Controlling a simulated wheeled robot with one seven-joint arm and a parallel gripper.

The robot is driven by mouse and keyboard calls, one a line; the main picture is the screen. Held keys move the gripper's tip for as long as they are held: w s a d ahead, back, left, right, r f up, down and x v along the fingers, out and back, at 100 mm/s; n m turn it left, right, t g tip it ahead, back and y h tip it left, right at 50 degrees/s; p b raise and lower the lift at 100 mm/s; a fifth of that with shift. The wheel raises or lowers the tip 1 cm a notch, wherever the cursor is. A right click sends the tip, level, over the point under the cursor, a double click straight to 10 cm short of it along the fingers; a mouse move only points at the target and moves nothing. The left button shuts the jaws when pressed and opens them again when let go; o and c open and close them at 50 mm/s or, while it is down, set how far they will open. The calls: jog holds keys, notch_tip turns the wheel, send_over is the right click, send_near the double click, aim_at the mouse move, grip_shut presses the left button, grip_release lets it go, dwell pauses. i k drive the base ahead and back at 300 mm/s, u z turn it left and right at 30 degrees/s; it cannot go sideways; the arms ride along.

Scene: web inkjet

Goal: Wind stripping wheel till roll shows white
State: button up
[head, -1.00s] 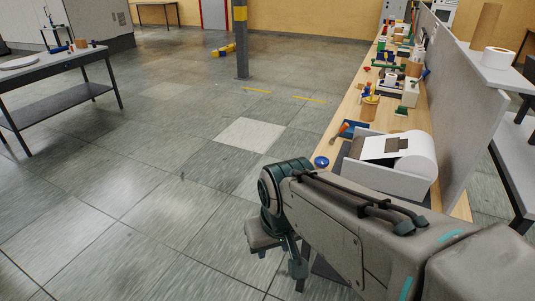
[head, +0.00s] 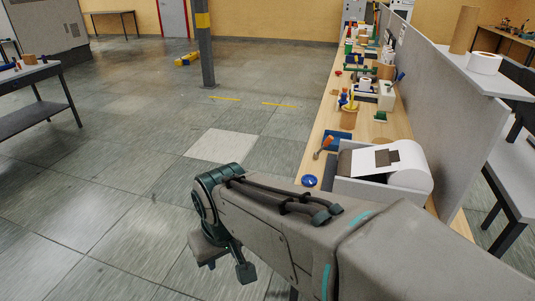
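A large white roll (head: 411,167) lies in a grey open-topped housing (head: 372,191) at the near end of the long wooden bench. A white sheet runs left from the roll and bears dark brown patches (head: 386,157). A small round blue knob (head: 309,181) shows at the housing's left; it may be the stripping wheel, but I cannot tell for sure. My gripper (head: 228,260) hangs below my arm's wrist, over the floor left of the bench and apart from the housing. My arm hides part of the housing's near side. The gripper's fingers are not clear.
The bench (head: 318,137) runs away behind the housing with tools and an orange-handled tool (head: 324,146). A grey partition (head: 447,110) stands along its right. A yellow-banded column (head: 204,55) stands at the back.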

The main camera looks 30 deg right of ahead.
aim_at(309, 181)
jog(key=z, duration=0.7)
jog(key=i, duration=0.9)
jog(key=z, duration=1)
